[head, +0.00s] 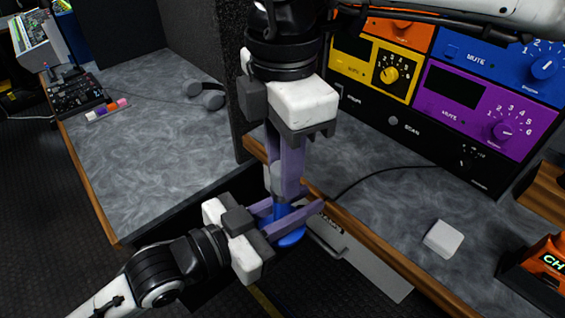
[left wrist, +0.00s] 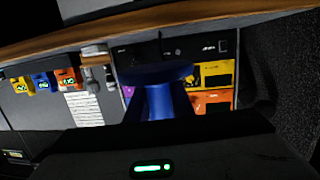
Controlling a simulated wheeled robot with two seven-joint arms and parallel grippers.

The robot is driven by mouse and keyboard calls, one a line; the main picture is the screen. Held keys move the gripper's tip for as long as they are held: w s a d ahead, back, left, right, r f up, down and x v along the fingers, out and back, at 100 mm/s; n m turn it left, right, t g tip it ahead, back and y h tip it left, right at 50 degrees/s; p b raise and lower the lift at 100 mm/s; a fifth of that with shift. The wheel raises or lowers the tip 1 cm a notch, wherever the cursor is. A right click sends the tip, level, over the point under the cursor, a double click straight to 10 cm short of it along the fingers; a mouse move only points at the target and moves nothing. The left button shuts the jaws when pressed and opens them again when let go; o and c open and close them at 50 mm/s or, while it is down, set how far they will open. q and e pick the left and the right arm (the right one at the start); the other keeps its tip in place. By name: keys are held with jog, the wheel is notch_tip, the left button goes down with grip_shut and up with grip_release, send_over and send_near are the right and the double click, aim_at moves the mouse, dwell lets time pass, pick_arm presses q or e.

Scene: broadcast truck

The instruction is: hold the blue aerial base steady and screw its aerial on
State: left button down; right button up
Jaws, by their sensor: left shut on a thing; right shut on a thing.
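The blue aerial base (head: 290,238) is between the purple fingers of my left gripper (head: 297,207), which is shut on it past the desk's front edge. Its round disc and stem also show in the left wrist view (left wrist: 168,98). My right gripper (head: 284,186) comes down from above, directly over the base, and is shut on a small pale grey piece (head: 277,177), apparently the aerial. The fingers hide most of that piece. I cannot tell whether its lower end touches or is threaded into the base.
The desk's wooden front edge (head: 372,243) runs close beside both grippers. A white block (head: 443,238) and an orange-topped device (head: 547,262) are on the right desk. A dark partition (head: 222,60) stands behind. Headphones (head: 207,94) lie on the left desk.

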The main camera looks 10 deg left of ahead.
jog(key=m, duration=0.5)
jog(key=shift+m, duration=0.4)
jog(key=o, duration=1.1)
notch_tip(320, 180, up, 12)
